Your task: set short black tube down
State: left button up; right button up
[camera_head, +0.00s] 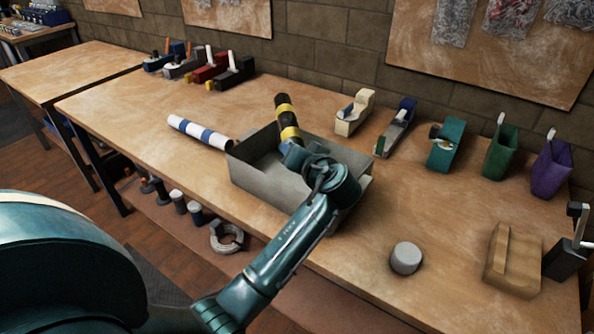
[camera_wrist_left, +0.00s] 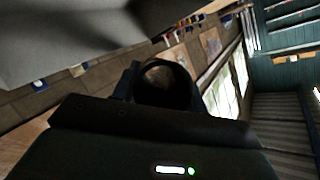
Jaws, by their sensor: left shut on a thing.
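The short black tube (camera_head: 287,118) has yellow bands. It stands slightly tilted over the grey open box (camera_head: 268,184) on the workbench, with its upper end above the box's rim. My left gripper (camera_head: 292,147) is shut on it near its lower part. The gripper and wrist hide the tube's lower end, so I cannot tell whether it touches the box floor. In the left wrist view the tube's dark round open end (camera_wrist_left: 165,82) shows beyond the gripper body. My right gripper is not in view.
A white tube with blue bands (camera_head: 200,132) lies left of the box. A grey cylinder (camera_head: 406,258) stands at front right. Tape dispensers and coloured holders (camera_head: 446,145) line the back. Bench between box and block is mostly clear.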

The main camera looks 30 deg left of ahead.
pick_arm(q)
notch_tip(320, 180, down, 4)
jog(key=shift+f, duration=0.1)
dwell(0.4)
jog(key=shift+f+b, duration=0.4)
jog(key=shift+f, duration=0.1)
jog(key=o, duration=1.1)
jog(key=shift+r, duration=0.1)
jog(key=shift+o, duration=0.2)
